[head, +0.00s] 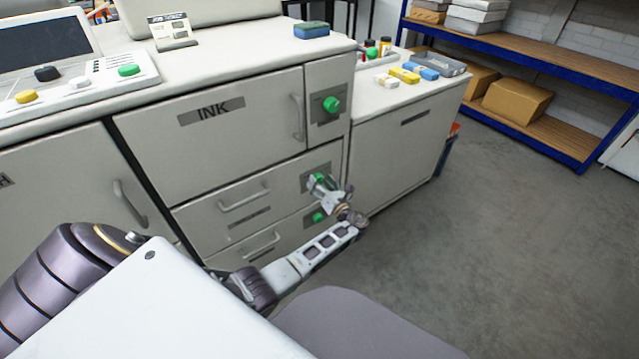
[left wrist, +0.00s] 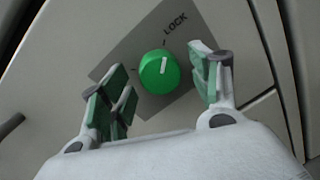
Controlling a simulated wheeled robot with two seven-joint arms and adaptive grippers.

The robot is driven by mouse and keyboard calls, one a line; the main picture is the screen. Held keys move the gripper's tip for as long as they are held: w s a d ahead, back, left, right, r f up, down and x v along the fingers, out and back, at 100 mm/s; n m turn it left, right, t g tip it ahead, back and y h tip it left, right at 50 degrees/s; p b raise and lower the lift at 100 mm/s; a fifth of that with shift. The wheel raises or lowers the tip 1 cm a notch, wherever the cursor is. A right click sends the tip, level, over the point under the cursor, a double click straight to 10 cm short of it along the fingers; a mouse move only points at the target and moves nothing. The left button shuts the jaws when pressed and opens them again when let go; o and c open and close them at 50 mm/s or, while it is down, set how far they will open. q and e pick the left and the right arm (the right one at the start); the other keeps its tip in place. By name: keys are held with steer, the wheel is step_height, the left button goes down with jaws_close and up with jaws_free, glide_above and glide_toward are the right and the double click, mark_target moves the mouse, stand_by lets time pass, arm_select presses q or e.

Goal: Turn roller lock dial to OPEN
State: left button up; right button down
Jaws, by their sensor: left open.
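A round green dial (left wrist: 159,72) sits on a grey plate (left wrist: 185,103) on a pale cabinet front. Its white pointer line points up towards the printed word LOCK. My left gripper (left wrist: 161,88) is open, with its green-padded fingers on either side of the dial and gaps showing between pads and dial. In the head view my left gripper (head: 324,187) is at the middle drawer's dial plate (head: 308,183) and partly covers the dial there. No word OPEN is readable. My right gripper is not in view.
Another green dial (head: 331,104) is on the panel above, beside the INK door (head: 215,118), and a third green dial (head: 318,216) is on the drawer below. Drawer handles (head: 245,198) stick out to the left. Open floor (head: 480,250) lies to the right.

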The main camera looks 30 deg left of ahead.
arm_select(q)
steer(key=c, duration=1)
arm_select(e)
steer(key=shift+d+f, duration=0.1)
